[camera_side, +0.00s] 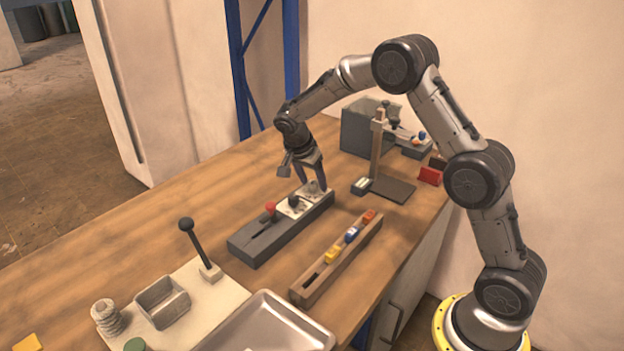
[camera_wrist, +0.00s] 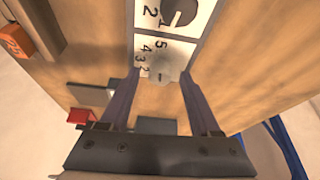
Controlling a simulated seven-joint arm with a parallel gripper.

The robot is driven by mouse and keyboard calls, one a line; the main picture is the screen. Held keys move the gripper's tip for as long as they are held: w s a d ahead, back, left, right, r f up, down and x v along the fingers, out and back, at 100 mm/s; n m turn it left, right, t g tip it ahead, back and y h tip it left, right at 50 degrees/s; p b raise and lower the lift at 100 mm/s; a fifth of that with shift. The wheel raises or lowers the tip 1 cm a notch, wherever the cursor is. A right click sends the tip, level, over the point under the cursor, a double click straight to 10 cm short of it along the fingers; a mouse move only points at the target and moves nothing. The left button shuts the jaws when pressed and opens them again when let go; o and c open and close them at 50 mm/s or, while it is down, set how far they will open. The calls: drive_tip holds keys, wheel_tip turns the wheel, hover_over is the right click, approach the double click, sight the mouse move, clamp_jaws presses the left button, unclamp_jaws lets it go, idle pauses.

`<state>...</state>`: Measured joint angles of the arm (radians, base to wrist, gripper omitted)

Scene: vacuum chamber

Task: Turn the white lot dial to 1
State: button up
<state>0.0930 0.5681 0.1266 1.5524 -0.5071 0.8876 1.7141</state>
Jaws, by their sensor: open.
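The white lot dial (camera_wrist: 163,67) is a pale round knob on a white plate with the digits 5, 4, 3 and 2 beside it in the wrist view. Its pointer direction is blurred, and I cannot read its setting. In the side view it sits at the far end of a grey control box (camera_side: 262,243). My gripper (camera_side: 311,184) is open and points down over this end. In the wrist view its two fingers (camera_wrist: 160,77) lie on either side of the dial; I see no clear contact.
A black dial (camera_wrist: 180,11) sits beside the white one, and a red-knobbed lever (camera_side: 270,209) stands further along the box. A wooden rack (camera_side: 305,295) with coloured blocks lies in front. A stand (camera_side: 377,150) with a dark base is to the right. Bare table lies left of the box.

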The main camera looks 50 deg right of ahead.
clamp_jaws()
